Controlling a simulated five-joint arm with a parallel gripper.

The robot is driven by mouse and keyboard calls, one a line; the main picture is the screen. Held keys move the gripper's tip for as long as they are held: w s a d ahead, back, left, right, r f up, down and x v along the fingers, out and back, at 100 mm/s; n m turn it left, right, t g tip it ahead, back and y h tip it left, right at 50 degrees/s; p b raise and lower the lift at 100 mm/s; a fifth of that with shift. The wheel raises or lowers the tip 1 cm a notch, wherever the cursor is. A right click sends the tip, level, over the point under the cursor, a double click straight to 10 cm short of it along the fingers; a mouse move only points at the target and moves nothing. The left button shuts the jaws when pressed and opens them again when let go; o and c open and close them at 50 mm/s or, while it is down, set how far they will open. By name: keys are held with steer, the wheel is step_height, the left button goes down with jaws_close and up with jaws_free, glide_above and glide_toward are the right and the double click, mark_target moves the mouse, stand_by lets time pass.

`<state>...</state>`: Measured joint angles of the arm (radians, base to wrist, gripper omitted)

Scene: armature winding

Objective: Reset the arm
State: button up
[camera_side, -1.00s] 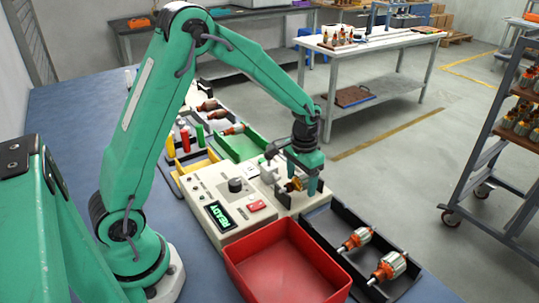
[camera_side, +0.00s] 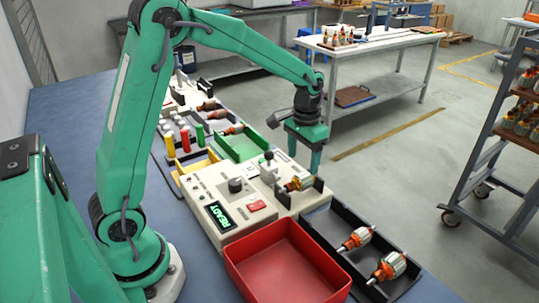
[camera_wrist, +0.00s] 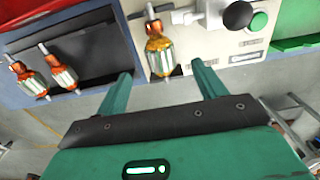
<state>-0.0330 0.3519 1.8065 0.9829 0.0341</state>
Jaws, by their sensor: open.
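My green gripper (camera_side: 308,160) is open and empty above the right end of the winding machine (camera_side: 215,190). In the wrist view its two fingers (camera_wrist: 163,85) are spread apart. An armature (camera_side: 297,184) with an orange winding lies in the machine's holder; in the wrist view the armature (camera_wrist: 158,50) shows beyond the fingers, apart from them.
A red bin (camera_side: 290,262) stands in front of the machine. A black tray (camera_side: 325,232) beside it holds two armatures (camera_side: 388,266). A green tray (camera_side: 241,147) and several coloured spools (camera_side: 185,137) lie behind the machine. The air above the machine is free.

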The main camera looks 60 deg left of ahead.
stand_by(0.3)
steer(key=shift+s+r, duration=0.25)
steer(key=shift+r, duration=0.25)
steer(key=s+r+t, duration=0.2)
steer(key=s+r, duration=0.3)
steer(key=s, duration=0.5)
steer(key=s+d+r+t, duration=0.1)
steer(key=s+r+t, duration=0.2)
steer(key=s, duration=0.8)
steer(key=shift+s+d+r+t, duration=0.2)
steer(key=shift+d+r+t, duration=0.1)
steer(key=shift+r, duration=0.95)
